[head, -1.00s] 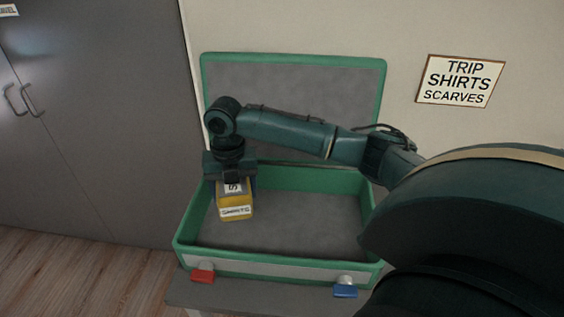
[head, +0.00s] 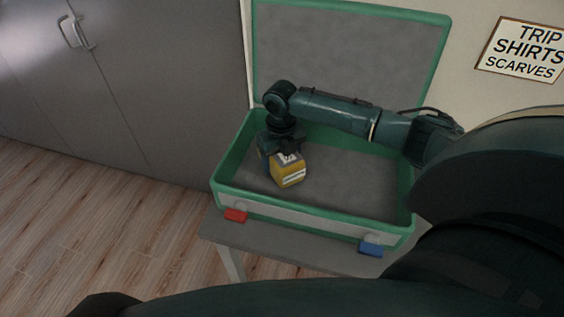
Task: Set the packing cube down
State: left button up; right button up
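The yellow packing cube (head: 288,174) has white labels and is inside the left part of the open green suitcase (head: 297,213). It sits at an angle in the picture. My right gripper (head: 281,157) reaches in from the right and points down over the cube. Its blue-black fingers appear to be shut on the cube's upper part, though the far finger is mostly hidden. I cannot tell whether the cube's underside touches the grey suitcase floor. My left gripper is not in view.
The suitcase stands on a grey bench (head: 262,240), its lid upright against the wall. The suitcase floor right of the cube is clear. A grey cabinet (head: 150,90) and a "TRIP SHIRTS SCARVES" sign (head: 522,50) flank it.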

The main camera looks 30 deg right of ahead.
jog(key=shift+f, duration=0.85)
jog(key=o, duration=1.1)
jog(key=shift+f, duration=0.15)
notch_tip(320, 180, up, 12)
jog(key=shift+r+p, duration=0.2)
jog(key=shift+p, duration=0.25)
